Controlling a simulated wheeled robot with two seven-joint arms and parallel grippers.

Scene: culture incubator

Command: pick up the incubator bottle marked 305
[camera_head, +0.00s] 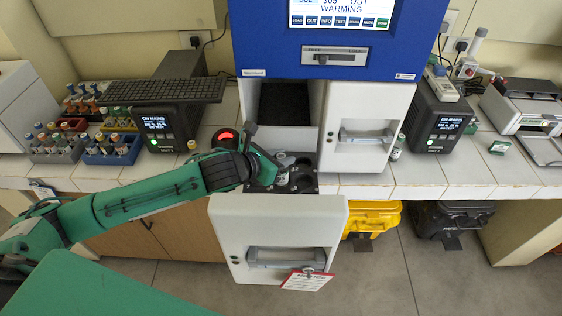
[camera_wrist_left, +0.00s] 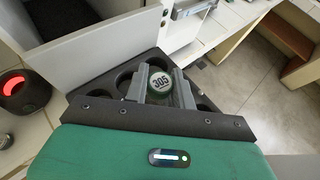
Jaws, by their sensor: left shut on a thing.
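The bottle marked 305 (camera_wrist_left: 160,83) has a white round cap with its number readable in the left wrist view. It stands in a hole of the dark rack in the pulled-out drawer (camera_head: 278,240). My left gripper (camera_wrist_left: 160,86) is shut on the bottle, one finger on each side of the cap. In the head view my left gripper (camera_head: 270,165) reaches over the drawer from the left, and the bottle (camera_head: 286,161) is partly hidden by it. Other rack holes (camera_wrist_left: 125,78) around it look empty. My right gripper is not in view.
The blue incubator (camera_head: 300,55) stands behind, its screen reading 305 OUT WARMING. A dark device with a red light (camera_head: 225,137) stands left of the drawer. Vial racks (camera_head: 55,150) are at the left. A white door (camera_head: 365,125) is right of the open bay.

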